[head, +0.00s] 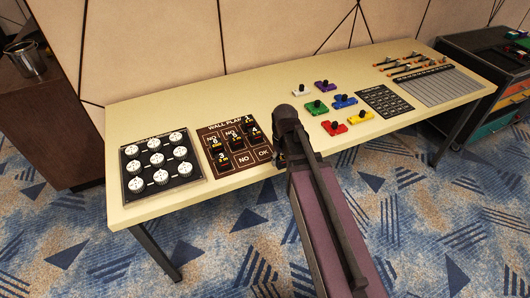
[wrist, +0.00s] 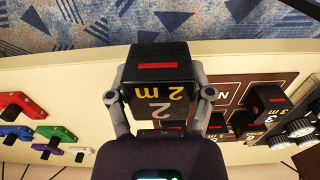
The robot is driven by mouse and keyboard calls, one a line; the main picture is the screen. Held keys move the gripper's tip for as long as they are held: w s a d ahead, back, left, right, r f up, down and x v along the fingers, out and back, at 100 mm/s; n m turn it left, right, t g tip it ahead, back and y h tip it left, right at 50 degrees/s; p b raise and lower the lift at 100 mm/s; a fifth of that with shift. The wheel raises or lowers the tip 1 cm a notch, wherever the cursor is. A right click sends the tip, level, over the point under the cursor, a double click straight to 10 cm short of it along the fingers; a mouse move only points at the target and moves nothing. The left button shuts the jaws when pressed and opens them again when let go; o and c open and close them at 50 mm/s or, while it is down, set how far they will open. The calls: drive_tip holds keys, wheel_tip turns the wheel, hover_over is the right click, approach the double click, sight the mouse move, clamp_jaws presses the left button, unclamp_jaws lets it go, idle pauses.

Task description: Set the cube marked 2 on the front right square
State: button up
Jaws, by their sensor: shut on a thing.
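In the wrist view my gripper (wrist: 160,97) is shut on a black cube (wrist: 160,72) marked "2 m" in yellow and grey, with a red bar on one face; a finger lies against each side. The board's front right square (head: 264,154) reads OK and looks bare. In the wrist view the board (wrist: 237,88) is right of the held cube. The cube's height above the table is unclear.
Several black numbered cubes (head: 223,161) stand on the board. A black panel of white dials (head: 160,172) lies to its left. Coloured blocks (head: 334,127), a black chart (head: 384,100) and a striped grey sheet (head: 440,87) lie to the right. The table's front edge is close to my gripper.

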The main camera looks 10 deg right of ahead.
drive_tip(key=s+a, duration=0.3)
drive_tip(key=s, duration=0.2)
drive_tip(key=shift+s+r, duration=0.15)
drive_tip(key=shift+s, duration=0.1)
drive_tip(key=shift+w, duration=0.1)
drive_tip(key=b, duration=0.1)
hover_over(264, 153)
drive_tip(key=s, duration=0.1)
drive_tip(key=shift+s+f, duration=0.1)
drive_tip(key=shift+f, duration=0.6)
drive_tip(key=shift+w, duration=0.65)
wheel_tip(264, 153, down, 4)
drive_tip(key=b, duration=0.3)
drive_tip(key=shift+r+b, duration=0.2)
drive_tip(key=shift+b, duration=0.2)
drive_tip(key=shift+f, duration=0.2)
